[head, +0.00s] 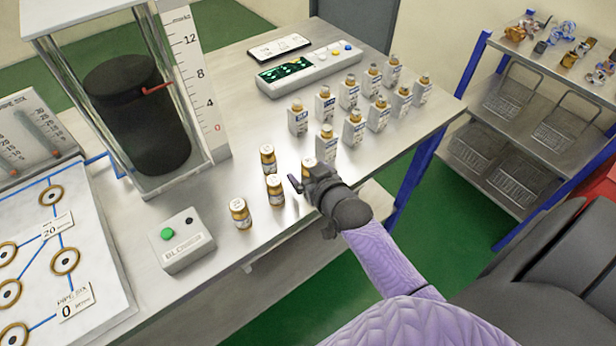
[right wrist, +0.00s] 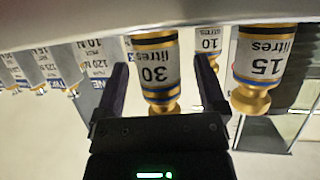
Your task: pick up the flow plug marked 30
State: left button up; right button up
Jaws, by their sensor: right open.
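The flow plug marked 30 (right wrist: 158,68) is a brass plug with a white label and blue band. It shows upside down in the right wrist view, between the two black fingers. In the head view it appears to be the plug (head: 308,165) partly hidden behind my right gripper (head: 302,179). The right gripper is open, one finger on each side of the plug; I cannot tell whether either finger touches it. A plug marked 15 (right wrist: 262,65) is just outside the right-hand finger, and one marked 10 (right wrist: 209,45) is behind. My left gripper is not in view.
Other brass plugs (head: 240,213) stand to the left on the steel table (head: 225,165). Several grey labelled blocks with brass tops (head: 355,128) stand behind. A box with a green button (head: 187,241) and a clear cylinder rig (head: 180,70) are on the left.

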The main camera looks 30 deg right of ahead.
grip_shut()
dwell(0.4)
